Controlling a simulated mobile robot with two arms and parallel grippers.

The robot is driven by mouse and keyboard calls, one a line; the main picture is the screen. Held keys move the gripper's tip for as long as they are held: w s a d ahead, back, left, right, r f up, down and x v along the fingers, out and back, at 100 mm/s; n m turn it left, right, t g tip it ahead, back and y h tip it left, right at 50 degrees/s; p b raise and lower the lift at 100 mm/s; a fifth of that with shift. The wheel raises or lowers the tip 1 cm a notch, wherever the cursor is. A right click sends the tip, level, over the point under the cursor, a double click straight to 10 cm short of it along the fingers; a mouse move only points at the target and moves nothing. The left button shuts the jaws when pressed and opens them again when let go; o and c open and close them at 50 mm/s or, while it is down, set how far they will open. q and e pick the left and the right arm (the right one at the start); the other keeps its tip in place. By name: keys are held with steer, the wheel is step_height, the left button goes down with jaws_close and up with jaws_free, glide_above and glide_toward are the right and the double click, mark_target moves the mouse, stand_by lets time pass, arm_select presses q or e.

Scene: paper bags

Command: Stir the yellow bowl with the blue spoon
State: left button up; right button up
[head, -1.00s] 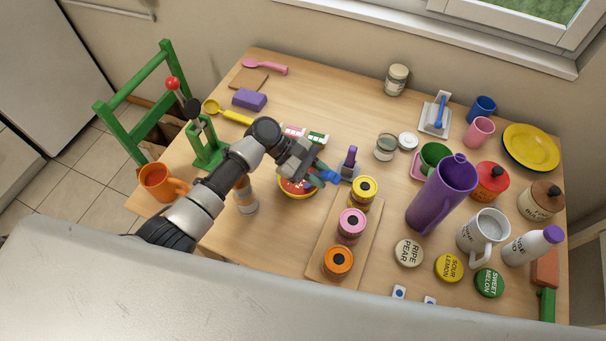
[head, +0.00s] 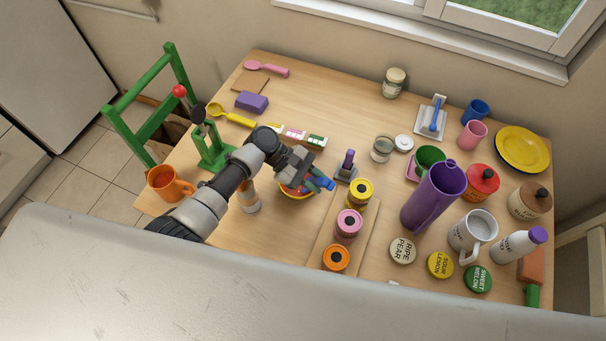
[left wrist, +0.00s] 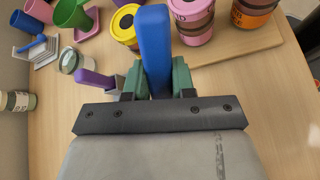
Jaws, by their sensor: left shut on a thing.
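The yellow bowl (head: 297,197) stands on the table, just left of the wooden board, with something red inside. My left gripper (head: 318,181) is over the bowl's right side and hides part of it. It is shut on the blue spoon (head: 328,185). In the left wrist view, the spoon's blue handle (left wrist: 155,45) stands between the green fingers (left wrist: 156,80). The spoon's lower end is hidden, so I cannot tell how deep it sits in the bowl. My right gripper is in neither view.
The wooden board (head: 328,228) with yellow, pink and orange jars stands close to the right of the bowl. A grey-and-purple tool (head: 346,168) is just behind the gripper. A small bottle (head: 249,197) stands left of the bowl. The tall purple pitcher (head: 432,195) is further right.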

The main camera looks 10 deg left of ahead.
mark_target(321, 177)
arm_select(q)
steer(key=w+b, duration=0.1)
steer(key=w, duration=0.1)
steer(key=w+b, duration=0.1)
steer(key=w, duration=0.1)
steer(key=shift+w+a+f, duration=0.2)
steer(key=shift+s+d+r, duration=0.1)
steer(key=shift+s+a+r+p, duration=0.25)
steer(key=shift+s+p, duration=0.25)
steer(key=shift+s+a+p, duration=0.45)
steer(key=shift+s+p, duration=0.15)
steer(key=shift+p, duration=0.1)
steer(key=r+p, duration=0.1)
steer(key=p, duration=0.1)
steer(key=s+d+r+p, duration=0.1)
steer(key=r+p, duration=0.1)
steer(key=d+r+p, duration=0.1)
steer(key=p, duration=0.1)
steer(key=shift+s+d+r, duration=0.1)
steer(key=shift+s+r, duration=0.05)
steer(key=shift+s, duration=0.25)
steer(key=shift+s+d+r+p, duration=0.2)
steer(key=shift+r+p, duration=0.1)
steer(key=shift+p, duration=0.3)
